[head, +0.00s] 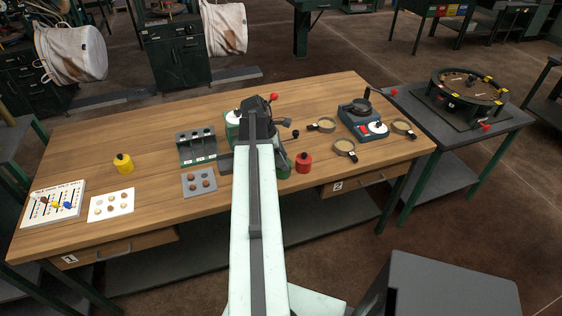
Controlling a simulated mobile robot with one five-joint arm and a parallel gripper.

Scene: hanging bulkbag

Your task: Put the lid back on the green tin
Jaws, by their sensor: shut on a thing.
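The green tin (284,171) stands near the front edge of the table, just right of my arm, which covers much of it. Its top is not clear to see. My gripper (262,110) is at the far end of my arm, over the middle of the table and farther back than the green tin. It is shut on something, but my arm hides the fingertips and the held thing. I cannot make out the green tin's lid.
A red tin (303,164) stands close right of the green tin. Small round pans (345,147) and a blue device (361,120) are right. A yellow tin (123,163) stands left.

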